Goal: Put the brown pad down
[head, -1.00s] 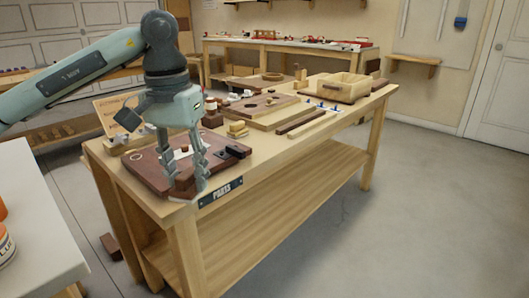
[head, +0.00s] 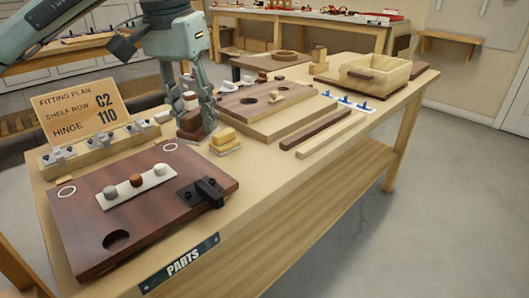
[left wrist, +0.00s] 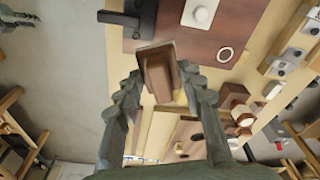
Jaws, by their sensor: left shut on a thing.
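My left gripper (head: 190,112) is at the back of the bench, beyond the dark wooden panel (head: 210,235). In the left wrist view its fingers (left wrist: 160,88) are closed on a brown pad (left wrist: 156,72), a block held between the tips. Behind the pad, that view shows the panel (left wrist: 210,45) edge. In the head view, brown pieces (head: 190,120) show between and beside the fingers; I cannot tell the held pad from the stack there. Whether the pad touches anything below is unclear. My right gripper is not in view.
The panel carries a white strip (head: 112,197) with three small knobs and a black latch (head: 203,193). A tan stack (head: 225,141) stands right of the gripper. A holed board (head: 245,125), wooden bars (head: 318,130) and a light box (head: 375,72) lie farther right.

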